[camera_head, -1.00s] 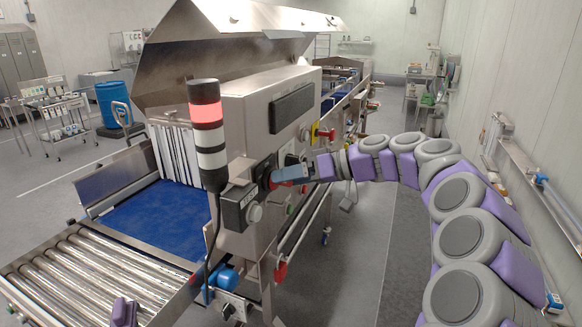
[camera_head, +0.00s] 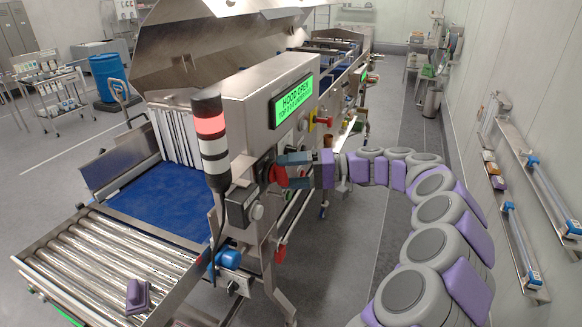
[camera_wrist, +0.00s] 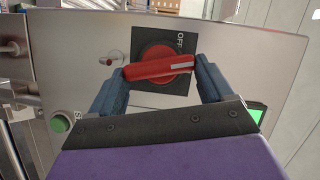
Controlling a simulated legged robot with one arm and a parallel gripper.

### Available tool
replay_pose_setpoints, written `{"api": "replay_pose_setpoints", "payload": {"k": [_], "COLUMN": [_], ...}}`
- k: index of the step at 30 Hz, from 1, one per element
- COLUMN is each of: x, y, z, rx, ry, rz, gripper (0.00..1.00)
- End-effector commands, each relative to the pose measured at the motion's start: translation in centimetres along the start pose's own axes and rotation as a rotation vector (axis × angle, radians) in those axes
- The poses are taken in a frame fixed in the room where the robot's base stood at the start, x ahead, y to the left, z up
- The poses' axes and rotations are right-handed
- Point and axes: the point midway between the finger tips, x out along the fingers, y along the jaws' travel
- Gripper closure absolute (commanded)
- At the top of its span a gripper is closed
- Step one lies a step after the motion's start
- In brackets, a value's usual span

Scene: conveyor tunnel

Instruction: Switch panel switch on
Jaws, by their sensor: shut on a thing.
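The panel switch is a red rotary handle (camera_wrist: 160,68) on a black square plate (camera_wrist: 178,45) with the word OFF on it. It is mounted on the steel control panel (camera_wrist: 75,80). My gripper (camera_wrist: 161,70) is shut on the handle, with one blue finger at each end of it. In the wrist view the handle lies nearly level, with a white mark near its right end. In the head view my gripper (camera_head: 281,170) reaches the side of the machine's steel cabinet (camera_head: 245,95) and partly hides the switch. The cabinet's display (camera_head: 293,98) is lit green and reads HOOD OPEN.
A signal tower (camera_head: 211,140) with a lit red section stands left of my gripper. A green button (camera_wrist: 61,123) sits on the panel. The hood (camera_head: 200,45) is raised over the blue belt (camera_head: 165,205).

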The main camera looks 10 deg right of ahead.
Motion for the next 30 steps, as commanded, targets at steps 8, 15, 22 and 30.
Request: {"api": "replay_pose_setpoints", "payload": {"k": [8,15,22,30], "x": [0.01,0.00,0.01,-0.12], "y": [0.31,0.32,0.26,-0.01], "z": [-0.01,-0.01,-0.01,0.13], "rx": [0.029,0.029,0.028,0.025], "ry": [0.001,0.001,0.001,0.001], "rz": [-0.007,-0.007,-0.008,-0.010], "gripper": [0.50,0.50,0.03,0.00]}}
